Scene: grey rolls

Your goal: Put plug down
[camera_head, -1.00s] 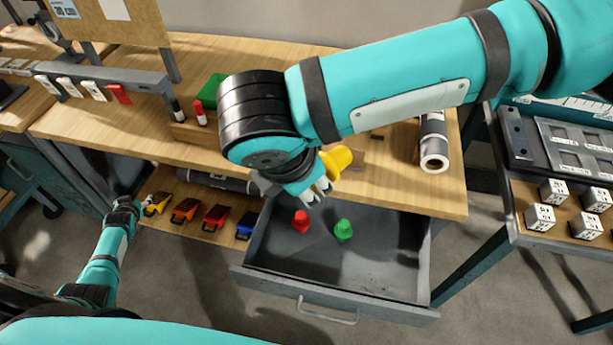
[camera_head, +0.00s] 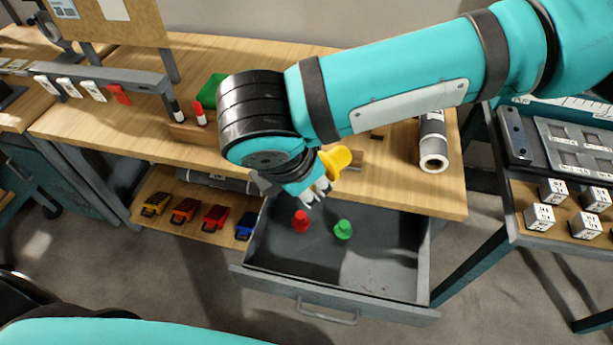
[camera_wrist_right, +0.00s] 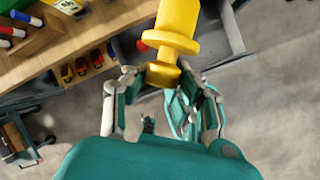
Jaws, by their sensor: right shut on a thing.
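A yellow plug (camera_head: 335,159) is in my right gripper (camera_head: 318,188), above the back part of the open drawer, near the bench's front edge. In the right wrist view the yellow plug (camera_wrist_right: 177,30) stands out beyond the fingers of the right gripper (camera_wrist_right: 160,80), which are shut on its narrow end. In the head view my wrist hides part of the grip. A red plug (camera_head: 300,221) and a green plug (camera_head: 343,230) stand apart on the floor of the grey drawer (camera_head: 385,312). My left gripper is not in view.
The wooden bench top (camera_head: 420,193) lies behind the drawer and carries a dark roll (camera_head: 433,145). White cubes (camera_head: 540,217) stand on the right table. The drawer's right half is clear.

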